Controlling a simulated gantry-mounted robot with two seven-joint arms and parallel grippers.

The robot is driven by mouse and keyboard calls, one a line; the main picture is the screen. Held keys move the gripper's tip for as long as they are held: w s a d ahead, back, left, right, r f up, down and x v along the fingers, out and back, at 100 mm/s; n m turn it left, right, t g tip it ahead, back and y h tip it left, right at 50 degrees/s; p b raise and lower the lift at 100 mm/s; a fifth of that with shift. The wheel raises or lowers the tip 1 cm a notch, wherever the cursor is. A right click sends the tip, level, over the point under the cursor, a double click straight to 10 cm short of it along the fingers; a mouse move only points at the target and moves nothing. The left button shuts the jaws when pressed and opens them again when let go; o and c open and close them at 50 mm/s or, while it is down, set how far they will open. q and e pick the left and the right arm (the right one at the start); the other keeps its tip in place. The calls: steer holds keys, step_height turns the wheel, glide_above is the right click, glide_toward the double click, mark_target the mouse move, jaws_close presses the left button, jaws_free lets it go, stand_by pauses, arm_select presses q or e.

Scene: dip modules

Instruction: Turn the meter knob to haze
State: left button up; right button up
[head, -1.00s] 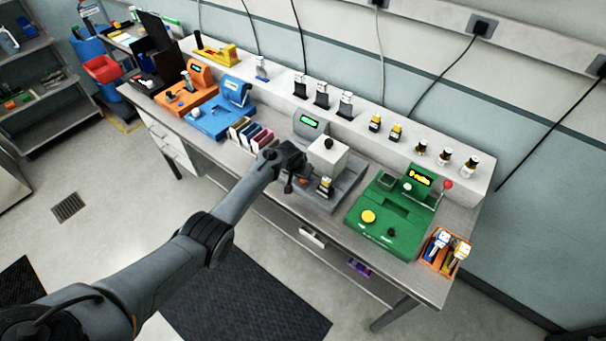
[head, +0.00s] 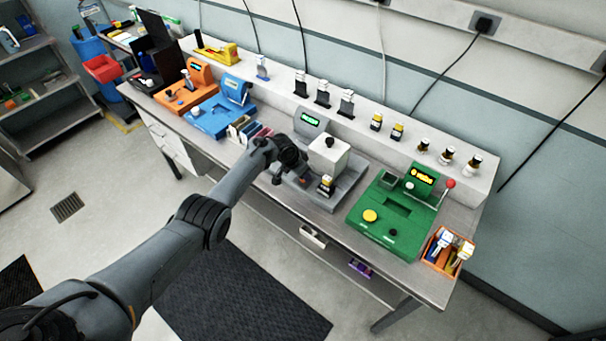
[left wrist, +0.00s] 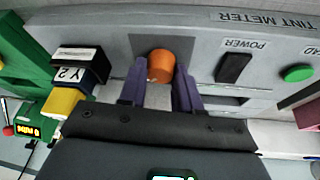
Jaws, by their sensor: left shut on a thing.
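The grey tint meter (head: 345,190) stands mid-bench, with a white block and a small green-lit display (head: 310,118). In the left wrist view its front panel (left wrist: 208,50) appears upside down, lettered TINT METER. The orange knob (left wrist: 160,63) sits on that panel. My left gripper (left wrist: 165,80) is shut on the knob, one purple finger on each side. The knob's pointer and the haze mark cannot be made out. My right gripper is not in view.
Beside the knob are a black POWER switch (left wrist: 233,67) and a green button (left wrist: 298,73). A green machine (head: 390,215) is to the right, a blue one (head: 220,115) to the left.

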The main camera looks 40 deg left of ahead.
arm_select(q)
steer(key=o, duration=0.8)
steer(key=shift+c, duration=0.2)
steer(key=shift+s+r+p, duration=0.1)
steer(key=shift+r+p, duration=0.2)
steer(key=shift+r, duration=0.15)
steer(key=p+v, duration=0.4)
steer(key=v, duration=0.6)
